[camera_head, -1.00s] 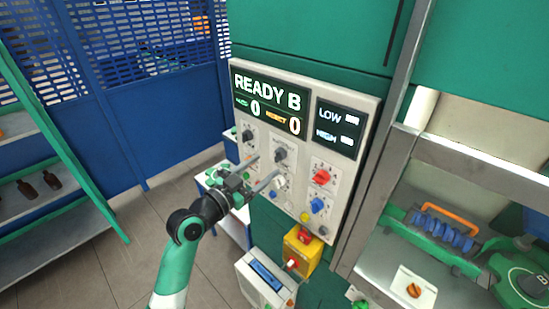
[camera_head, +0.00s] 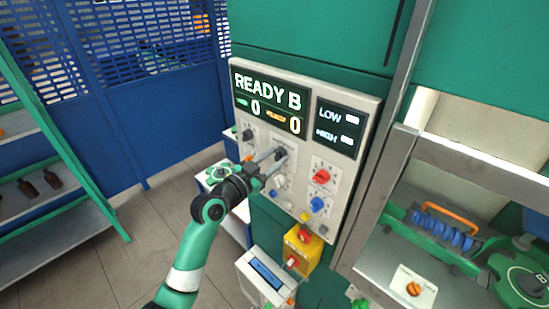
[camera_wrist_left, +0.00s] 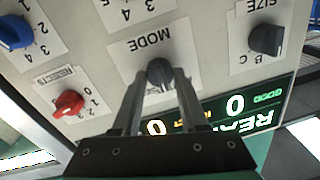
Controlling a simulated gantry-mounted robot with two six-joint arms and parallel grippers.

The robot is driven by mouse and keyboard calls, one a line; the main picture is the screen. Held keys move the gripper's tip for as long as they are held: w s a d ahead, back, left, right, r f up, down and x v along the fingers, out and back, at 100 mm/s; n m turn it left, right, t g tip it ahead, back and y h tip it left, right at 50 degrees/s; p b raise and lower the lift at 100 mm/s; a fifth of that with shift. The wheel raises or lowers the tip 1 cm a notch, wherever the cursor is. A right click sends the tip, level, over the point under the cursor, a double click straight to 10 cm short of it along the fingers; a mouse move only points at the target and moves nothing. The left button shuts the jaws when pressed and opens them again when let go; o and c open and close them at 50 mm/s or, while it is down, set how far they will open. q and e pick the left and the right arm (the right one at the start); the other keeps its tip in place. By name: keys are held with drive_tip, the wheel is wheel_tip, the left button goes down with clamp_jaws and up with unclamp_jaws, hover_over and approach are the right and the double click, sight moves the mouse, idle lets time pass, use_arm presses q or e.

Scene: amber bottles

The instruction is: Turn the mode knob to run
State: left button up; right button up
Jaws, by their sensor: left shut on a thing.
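The dark grey mode knob (camera_wrist_left: 160,72) sits under the upside-down "MODE" label in the left wrist view. It also shows in the head view, at the middle of the control panel's upper row (camera_head: 280,153). My left gripper (camera_head: 277,157) reaches it from the lower left. Its two fingers (camera_wrist_left: 160,82) are shut on the knob, one at each side. The fingers and wrist hide the knob's lower markings, so I cannot read its setting. The panel's display (camera_head: 268,103) reads "READY B" with two zeros. My right gripper is not in view.
The size knob (camera_wrist_left: 265,40) is beside the mode knob. A red knob (camera_head: 321,177) and a blue knob (camera_head: 318,204) are to the right in the head view. A yellow box with a red button (camera_head: 303,245) hangs below the panel. A metal-framed bay stands at right.

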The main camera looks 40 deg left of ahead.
use_arm(q)
clamp_jaws()
drive_tip(key=shift+n, duration=0.4)
drive_tip(key=n+p, duration=0.2)
drive_tip(key=n, duration=0.1)
drive_tip(key=shift+r, duration=0.15)
drive_tip(key=n+p, duration=0.2)
drive_tip(key=n, duration=0.3)
drive_tip(key=shift+a+g, duration=0.1)
drive_tip(key=shift+g, duration=0.2)
drive_tip(key=o, duration=1)
unclamp_jaws()
drive_tip(key=shift+o, duration=0.2)
